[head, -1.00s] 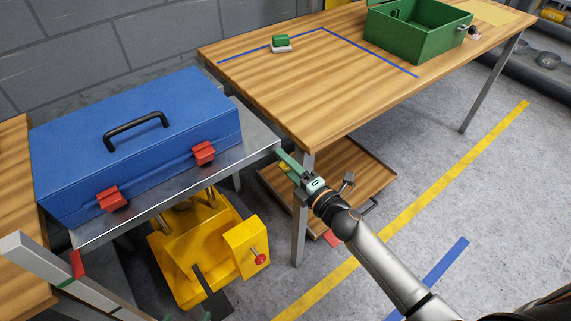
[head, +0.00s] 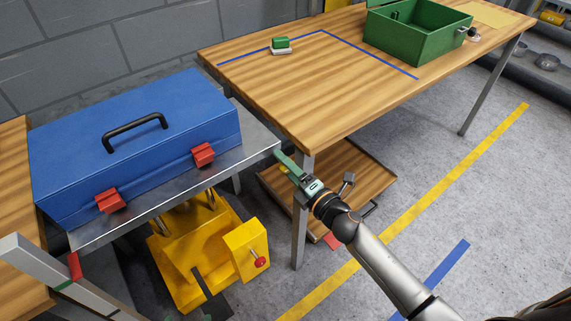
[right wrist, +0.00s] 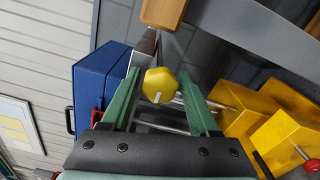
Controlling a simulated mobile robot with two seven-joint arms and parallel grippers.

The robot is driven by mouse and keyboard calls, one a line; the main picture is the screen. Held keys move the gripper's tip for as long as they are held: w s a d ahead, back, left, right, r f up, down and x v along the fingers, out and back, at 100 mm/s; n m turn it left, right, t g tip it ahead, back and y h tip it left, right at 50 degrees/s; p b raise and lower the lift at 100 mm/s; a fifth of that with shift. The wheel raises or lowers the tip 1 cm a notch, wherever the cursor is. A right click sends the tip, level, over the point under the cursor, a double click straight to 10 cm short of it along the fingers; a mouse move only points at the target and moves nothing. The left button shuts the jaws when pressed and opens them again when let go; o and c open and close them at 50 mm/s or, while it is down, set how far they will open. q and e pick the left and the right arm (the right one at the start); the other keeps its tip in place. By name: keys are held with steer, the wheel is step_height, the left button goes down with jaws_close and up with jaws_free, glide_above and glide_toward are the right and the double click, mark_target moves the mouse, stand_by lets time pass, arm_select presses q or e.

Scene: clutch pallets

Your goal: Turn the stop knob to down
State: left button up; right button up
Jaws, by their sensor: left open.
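The stop knob is a yellow faceted knob with a white mark (right wrist: 160,84) in the right wrist view. It lies between the green fingertips of my right gripper (right wrist: 159,72), one finger on each side; whether they press on it is unclear. In the head view my right gripper (head: 288,165) is at the corner of the metal-topped stand, and the knob is mostly hidden there.
A blue toolbox (head: 130,145) with red latches lies on the metal stand (head: 240,160). A yellow machine (head: 190,245) with a red knob (head: 260,262) stands below. A wooden table (head: 310,90) with a green bin (head: 415,35) is behind. Floor to the right is clear.

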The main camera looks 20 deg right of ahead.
steer(key=shift+o, duration=1)
steer(key=v, duration=1.2)
steer(key=shift+s+b, duration=0.25)
steer(key=shift+b, duration=0.2)
steer(key=shift+d+r, duration=0.1)
steer(key=s+a+f+m+g+h+p, duration=0.1)
steer(key=s+f+m+g+h+p, duration=0.1)
steer(key=s+f+m+g+p, duration=0.2)
steer(key=s+a+f+m+g+h+p, duration=0.1)
steer(key=s+f+m+g+p, duration=0.3)
steer(key=s+m, duration=0.5)
steer(key=a+f+m+p, duration=0.1)
steer(key=m, duration=0.8)
steer(key=shift+s+f+m+h, duration=0.15)
steer(key=shift+s+m+h, duration=0.25)
